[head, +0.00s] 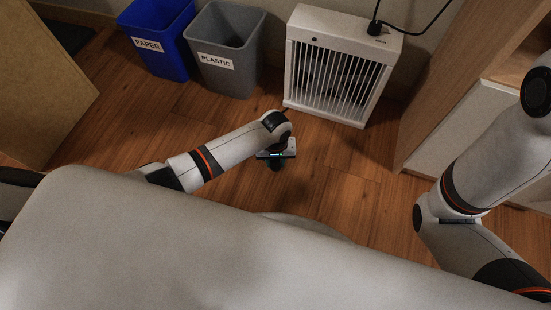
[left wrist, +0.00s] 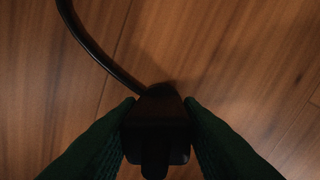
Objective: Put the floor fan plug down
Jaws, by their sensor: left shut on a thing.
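A black plug (left wrist: 157,125) with a black cord (left wrist: 92,48) shows in the left wrist view. My left gripper (left wrist: 160,130) is shut on it, with one dark finger on each side. Wood floor shows beyond the plug; I cannot tell whether the plug touches it. In the head view my left gripper (head: 277,160) is low over the floor in front of the white floor fan (head: 340,65), and the plug is hard to make out there. My right gripper is out of view; only part of my right arm shows at the right.
A blue paper bin (head: 155,45) and a grey plastic bin (head: 226,60) stand left of the fan. A black plug with a cord (head: 377,28) sits on the fan's top. A wooden cabinet (head: 440,110) stands at the right. The wood floor (head: 335,165) around my left gripper is clear.

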